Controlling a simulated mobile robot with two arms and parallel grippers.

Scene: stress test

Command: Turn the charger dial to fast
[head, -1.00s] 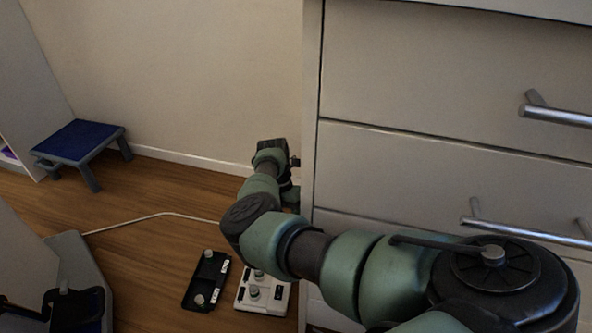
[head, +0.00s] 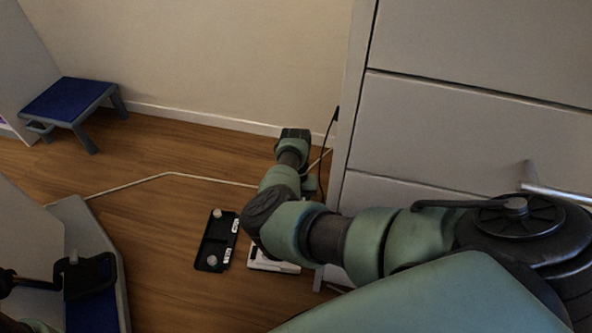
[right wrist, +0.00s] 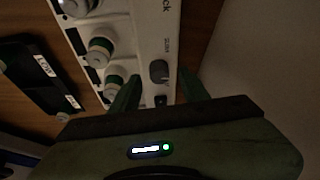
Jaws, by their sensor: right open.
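The white charger (head: 272,262) lies on the floor beside the drawer cabinet, partly hidden by my right arm in the head view. In the right wrist view the charger (right wrist: 140,25) shows a dark dial (right wrist: 158,71), with small print beside it that I cannot read surely. Several round cells (right wrist: 101,52) sit in its slots. My right gripper (right wrist: 159,78) is open, its green fingers on either side of the dial in the picture; contact cannot be told. In the head view its fingers are hidden behind my arm.
A black tray (head: 214,240) with LOW labels lies left of the charger. A white cable (head: 165,175) crosses the floor. The drawer cabinet (head: 450,130) stands close on the right. A blue step stool (head: 68,98) stands at the back left.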

